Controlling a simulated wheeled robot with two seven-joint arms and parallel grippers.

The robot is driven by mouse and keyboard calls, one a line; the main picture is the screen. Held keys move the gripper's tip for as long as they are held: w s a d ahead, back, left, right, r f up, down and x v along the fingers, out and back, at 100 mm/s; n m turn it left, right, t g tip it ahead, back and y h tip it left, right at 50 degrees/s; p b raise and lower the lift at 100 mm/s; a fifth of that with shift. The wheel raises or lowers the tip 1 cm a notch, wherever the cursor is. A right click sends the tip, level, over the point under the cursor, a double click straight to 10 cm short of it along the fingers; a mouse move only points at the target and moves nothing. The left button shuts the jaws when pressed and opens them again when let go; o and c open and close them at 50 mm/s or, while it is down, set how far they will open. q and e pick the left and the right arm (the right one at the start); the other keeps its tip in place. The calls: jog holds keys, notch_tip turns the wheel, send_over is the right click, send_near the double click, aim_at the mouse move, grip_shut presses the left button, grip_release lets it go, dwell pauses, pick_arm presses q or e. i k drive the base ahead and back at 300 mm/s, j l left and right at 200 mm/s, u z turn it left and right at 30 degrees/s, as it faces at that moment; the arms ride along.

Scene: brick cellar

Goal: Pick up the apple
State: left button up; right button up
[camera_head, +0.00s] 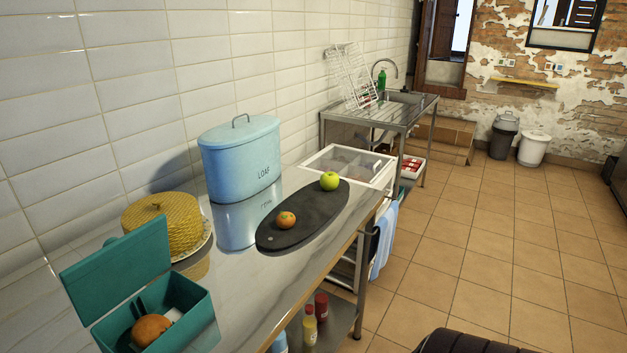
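A green apple (330,181) rests on the far end of a dark oval board (300,222) on the shiny counter. A small orange fruit (285,220) lies nearer on the same board, apart from the apple. Neither of my grippers is in view, and nothing is touching the apple.
A blue loaf tin (240,165) stands left of the board against the tiled wall. A yellow woven cover (162,225) sits on a plate. An open teal box (172,302) holds a round orange-brown item. A white-framed bin (350,163) and metal sink (400,98) lie beyond.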

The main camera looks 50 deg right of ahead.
aim_at(328, 182)
jog(key=z, duration=1.8)
jog(key=i+l+u, duration=0.15)
jog(key=u, duration=0.8)
jog(key=i+l+u, duration=0.25)
jog(key=l+u, duration=0.2)
jog(key=l, duration=0.65)
jog(key=l+u, duration=0.5)
jog(key=l, duration=0.55)
